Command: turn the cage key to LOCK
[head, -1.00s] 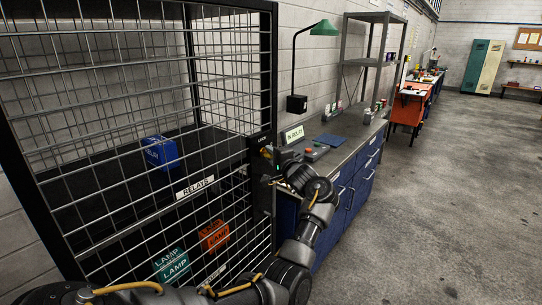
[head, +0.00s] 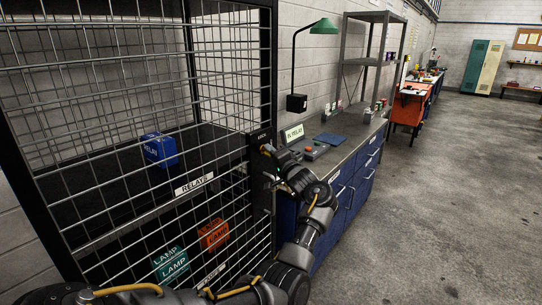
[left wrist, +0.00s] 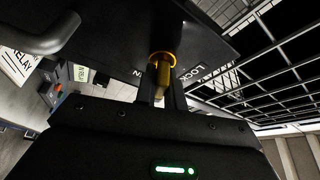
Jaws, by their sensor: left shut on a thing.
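The cage key is yellow and sits in a round yellow collar on the black lock plate, as the left wrist view shows the key (left wrist: 163,76). In the head view the key (head: 266,149) is a small yellow spot on the cage's door post. My left gripper (left wrist: 163,92) is shut on the key, one finger on each side; in the head view the gripper (head: 274,158) is at the lock. The LOCK mark (left wrist: 192,72) is right of the key, and a partly hidden mark is on its left. I cannot tell exactly where the key points. My right gripper is out of view.
The wire cage (head: 105,107) holds a blue box (head: 159,150) on a shelf, with orange and green boxes below. A dark handle (left wrist: 45,32) stands out beside the lock. A workbench (head: 345,150) is right of the arm. The floor at right is clear.

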